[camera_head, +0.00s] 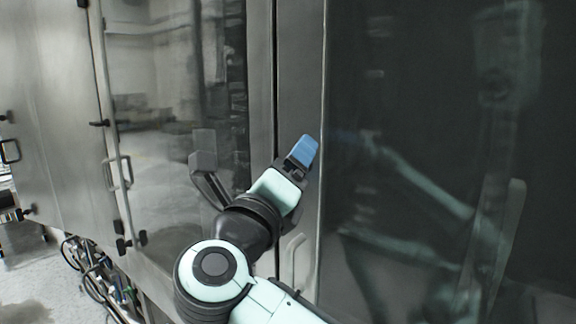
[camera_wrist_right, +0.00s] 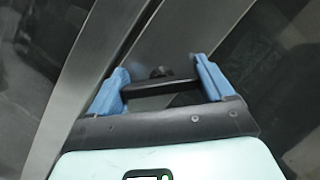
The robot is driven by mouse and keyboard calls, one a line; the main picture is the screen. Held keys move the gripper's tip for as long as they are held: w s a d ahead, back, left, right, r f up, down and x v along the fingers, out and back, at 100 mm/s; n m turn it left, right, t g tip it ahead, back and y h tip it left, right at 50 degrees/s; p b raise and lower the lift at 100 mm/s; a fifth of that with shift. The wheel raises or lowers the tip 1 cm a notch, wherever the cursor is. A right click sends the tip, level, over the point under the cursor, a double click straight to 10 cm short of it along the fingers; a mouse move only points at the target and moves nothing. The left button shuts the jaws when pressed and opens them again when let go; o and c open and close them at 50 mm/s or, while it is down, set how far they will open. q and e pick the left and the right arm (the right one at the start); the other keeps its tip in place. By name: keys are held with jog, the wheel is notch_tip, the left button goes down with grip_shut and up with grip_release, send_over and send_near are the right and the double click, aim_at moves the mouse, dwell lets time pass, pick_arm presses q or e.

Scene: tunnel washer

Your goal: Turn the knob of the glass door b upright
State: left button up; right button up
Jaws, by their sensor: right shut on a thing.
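The knob (camera_wrist_right: 162,87) is a small black bar on a short dark stem, on the metal strip of the door frame in the right wrist view. It is tilted against the strip's edges, neither along nor square to them. My right gripper (camera_wrist_right: 160,85) has its blue fingers at the two ends of the bar and is shut on it. In the head view my right gripper (camera_head: 303,150) is against the metal post (camera_head: 298,60) beside a dark glass door (camera_head: 440,130); it hides the knob there. The door's letter is not visible. My left gripper is not in view.
Another glass door (camera_head: 150,60) with a pale handle stands left of the post. A light upright handle (camera_head: 292,262) is below my right gripper. Cables (camera_head: 90,275) lie low at the left, near the floor. The dark glass shows reflections of my arms.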

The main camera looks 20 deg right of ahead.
jog(key=n+y+p, duration=0.1)
jog(key=n, duration=0.3)
jog(key=shift+r+y+p, duration=0.2)
jog(key=shift+y+p, duration=0.15)
jog(key=shift+y, duration=0.05)
jog(key=n+g+p, duration=0.1)
jog(key=n+p, duration=0.1)
jog(key=n, duration=0.1)
jog(key=shift+w+y, duration=0.1)
jog(key=shift+y, duration=0.3)
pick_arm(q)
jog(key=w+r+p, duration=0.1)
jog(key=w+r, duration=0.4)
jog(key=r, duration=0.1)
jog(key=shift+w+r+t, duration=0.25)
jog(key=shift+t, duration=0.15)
pick_arm(e)
jog(key=shift+f+n+y, duration=0.25)
jog(key=shift+n+y, duration=0.05)
jog(key=shift+n, duration=0.9)
jog(key=shift+g, duration=0.3)
jog(key=o, duration=0.9)
jog(key=shift+a, duration=0.1)
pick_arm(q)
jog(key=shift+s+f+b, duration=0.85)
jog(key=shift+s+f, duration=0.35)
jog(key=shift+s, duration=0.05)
pick_arm(e)
jog(key=shift+v, duration=6.75)
